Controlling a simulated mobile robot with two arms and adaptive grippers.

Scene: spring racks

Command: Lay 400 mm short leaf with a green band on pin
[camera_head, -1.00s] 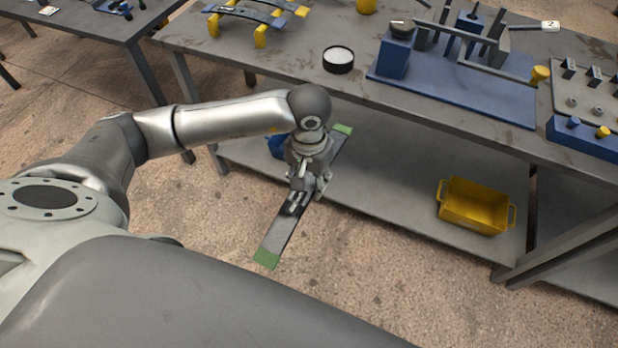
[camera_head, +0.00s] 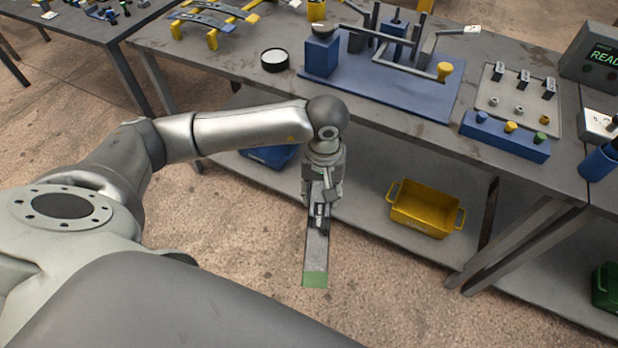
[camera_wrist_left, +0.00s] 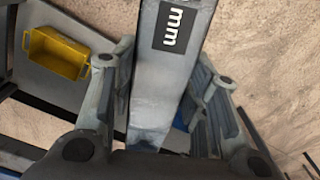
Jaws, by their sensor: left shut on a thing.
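My left gripper (camera_head: 321,200) is shut on a flat grey leaf (camera_head: 316,248) with a green band at its near end. The leaf is held in the air in front of the workbench, its near end pointing toward me. Its far end is hidden behind the gripper. In the left wrist view the leaf (camera_wrist_left: 160,95) runs between the two fingers and shows a dark label reading "mm". A blue fixture (camera_head: 385,82) with upright posts and bars stands on the bench; I cannot tell which post is the pin. My right gripper is not in view.
A black round dish (camera_head: 275,60) stands left of the fixture. Yellow supports with leaves (camera_head: 212,20) stand at the back left. A yellow bin (camera_head: 426,208) and a blue bin (camera_head: 268,156) sit on the lower shelf.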

